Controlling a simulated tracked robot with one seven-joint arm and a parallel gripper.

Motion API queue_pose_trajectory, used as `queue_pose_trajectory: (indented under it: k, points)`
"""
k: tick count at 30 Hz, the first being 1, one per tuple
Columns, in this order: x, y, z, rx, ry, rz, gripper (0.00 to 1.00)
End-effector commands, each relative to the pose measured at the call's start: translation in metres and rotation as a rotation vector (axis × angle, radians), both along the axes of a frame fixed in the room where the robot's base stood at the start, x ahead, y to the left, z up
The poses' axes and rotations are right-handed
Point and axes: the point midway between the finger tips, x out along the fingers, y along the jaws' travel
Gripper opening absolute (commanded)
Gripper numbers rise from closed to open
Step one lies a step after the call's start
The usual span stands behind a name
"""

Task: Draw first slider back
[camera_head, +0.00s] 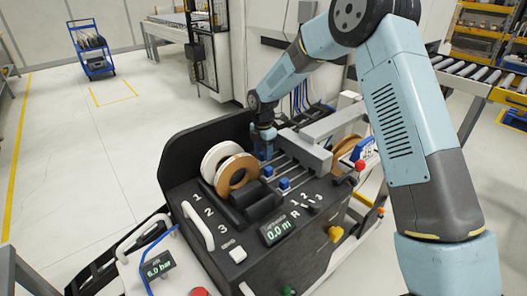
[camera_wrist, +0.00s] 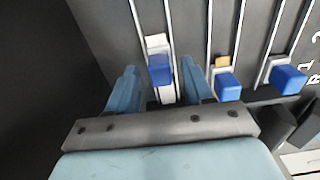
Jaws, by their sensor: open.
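Three blue slider knobs ride on parallel metal rails on the dark machine. In the wrist view, one slider (camera_wrist: 160,70) stands between the two fingers of my gripper (camera_wrist: 159,68). The fingers are open, one on each side of it, with gaps visible. A middle slider (camera_wrist: 228,85) is just right of the right finger, and another slider (camera_wrist: 288,79) is farther right. In the head view, my gripper (camera_head: 264,137) is low over the rails' far side, hiding much of the slider there. The other two sliders, one nearer (camera_head: 268,171) and one nearest (camera_head: 284,183), are clear of it.
White and brown band rolls (camera_head: 237,174) stand left of the rails. A grey beam (camera_head: 304,151) crosses over the rails on the right. A dark side wall (camera_head: 205,140) rises behind the rolls.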

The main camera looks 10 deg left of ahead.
Motion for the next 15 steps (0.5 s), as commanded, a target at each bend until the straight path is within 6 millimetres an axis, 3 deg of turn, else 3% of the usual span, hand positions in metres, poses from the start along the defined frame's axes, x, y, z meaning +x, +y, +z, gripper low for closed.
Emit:
queue_pose_trajectory:
  k: [4,15]
  points:
    - [0.0,-0.0001,0.0002,0.0,0.0,0.0,0.51]
    - [0.0002,-0.0005,0.0004,0.0,0.0,-0.001,0.16]
